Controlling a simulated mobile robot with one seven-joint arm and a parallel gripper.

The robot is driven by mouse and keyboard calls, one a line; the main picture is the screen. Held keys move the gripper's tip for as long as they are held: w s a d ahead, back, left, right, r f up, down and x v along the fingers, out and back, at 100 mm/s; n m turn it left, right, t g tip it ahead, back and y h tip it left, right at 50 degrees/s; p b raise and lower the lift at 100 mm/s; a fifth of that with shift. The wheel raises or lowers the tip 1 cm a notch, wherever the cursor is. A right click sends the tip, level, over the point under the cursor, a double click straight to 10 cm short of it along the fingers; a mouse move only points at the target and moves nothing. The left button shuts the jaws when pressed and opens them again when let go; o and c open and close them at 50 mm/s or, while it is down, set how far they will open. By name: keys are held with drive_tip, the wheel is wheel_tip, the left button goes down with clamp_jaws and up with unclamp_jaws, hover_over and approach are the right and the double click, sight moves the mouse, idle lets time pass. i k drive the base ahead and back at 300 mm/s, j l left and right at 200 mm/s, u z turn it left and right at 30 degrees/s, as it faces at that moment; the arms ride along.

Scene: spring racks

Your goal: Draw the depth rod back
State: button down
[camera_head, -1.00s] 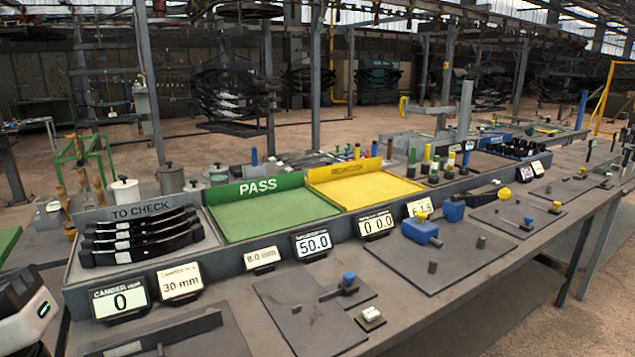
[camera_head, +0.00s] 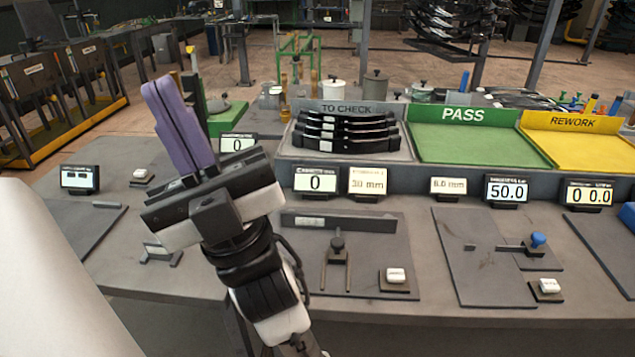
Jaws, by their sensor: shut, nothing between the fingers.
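My gripper (camera_head: 158,92) is raised at the left of the head view, its purple fingers together and empty, pointing up above the bench. It is apart from every fixture. Below the "CAMBER" display reading 0 (camera_head: 316,182), a grey plate carries a long bar (camera_head: 338,222) and a black-knobbed slide (camera_head: 337,243) between two thin rails. To its right, another plate carries a thin rod with a blue knob (camera_head: 538,240). No label names the depth rod, so I cannot tell for certain which part it is. My arm hides part of the bench left of the camber plate.
Dark leaf springs (camera_head: 345,134) lie in the "TO CHECK" tray (camera_head: 286,150). Green "PASS" (camera_head: 470,150) and yellow "REWORK" (camera_head: 575,150) trays stand to the right. White buttons (camera_head: 396,275) (camera_head: 548,286) sit near the front edge. A row of displays lines the trays' front.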

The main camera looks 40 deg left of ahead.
sight(336, 249)
drive_tip(key=l+u, duration=0.15)
drive_tip(key=u, duration=0.3)
drive_tip(key=i+u, duration=0.2)
drive_tip(key=u, duration=0.15)
drive_tip(key=i+l+u, duration=0.15)
drive_tip(key=u, duration=0.15)
